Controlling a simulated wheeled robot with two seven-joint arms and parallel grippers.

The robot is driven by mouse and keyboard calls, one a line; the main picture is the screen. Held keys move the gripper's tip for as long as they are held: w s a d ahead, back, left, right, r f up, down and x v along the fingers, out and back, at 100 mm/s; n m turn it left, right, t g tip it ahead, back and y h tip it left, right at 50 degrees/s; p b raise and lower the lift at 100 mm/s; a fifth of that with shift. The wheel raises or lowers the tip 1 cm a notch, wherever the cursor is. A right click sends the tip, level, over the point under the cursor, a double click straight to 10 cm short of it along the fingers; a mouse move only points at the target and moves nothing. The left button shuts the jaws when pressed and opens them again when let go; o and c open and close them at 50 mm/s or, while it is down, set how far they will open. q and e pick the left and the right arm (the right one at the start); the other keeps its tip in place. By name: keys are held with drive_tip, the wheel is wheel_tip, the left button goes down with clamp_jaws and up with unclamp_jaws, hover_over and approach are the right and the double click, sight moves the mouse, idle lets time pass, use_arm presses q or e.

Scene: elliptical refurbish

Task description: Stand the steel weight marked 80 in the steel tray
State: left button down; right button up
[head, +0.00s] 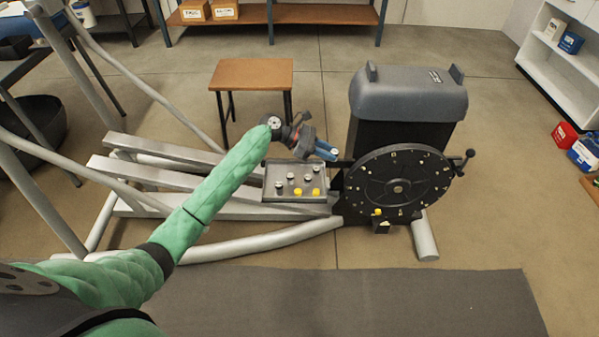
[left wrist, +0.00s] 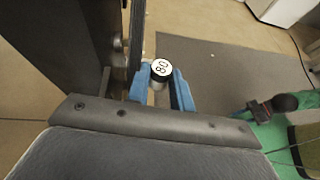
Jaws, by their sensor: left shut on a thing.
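The steel weight marked 80 (left wrist: 161,70) shows in the left wrist view, its white top with black digits facing the camera. My left gripper (left wrist: 163,90) is shut on it, with a blue finger on each side. In the head view my left gripper (head: 328,153) is over the far right corner of the steel tray (head: 270,190), close to the black wheel. The weight is too small to make out there. The tray holds several small silver and yellow weights. A green sleeve with a dark end (left wrist: 272,106), seemingly my right arm, shows in the left wrist view; its jaws are unclear.
The black wheel (head: 362,190) with its side handle and the grey-topped housing (head: 410,95) stand right of the tray. Pale frame rails (head: 150,172) run left. A wooden stool (head: 250,74) stands behind. The grey mat (head: 350,300) in front is clear.

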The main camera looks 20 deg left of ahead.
use_arm(q)
drive_tip(key=b, duration=0.1)
hover_over(293, 172)
wheel_tip(293, 172, down, 7)
drive_tip(key=shift+d, duration=0.1)
drive_tip(key=shift+f+b, duration=0.3)
drive_tip(key=shift+f, duration=1.7)
drive_tip(key=c, duration=1.5)
unclamp_jaws()
drive_tip(key=shift+f, duration=0.1)
drive_tip(key=shift+s+a+r, duration=0.1)
drive_tip(key=shift+a+r, duration=0.15)
drive_tip(key=shift+a, duration=0.05)
drive_tip(key=v, duration=1.1)
drive_tip(key=shift+a+f, duration=0.1)
drive_tip(key=shift+a, duration=0.15)
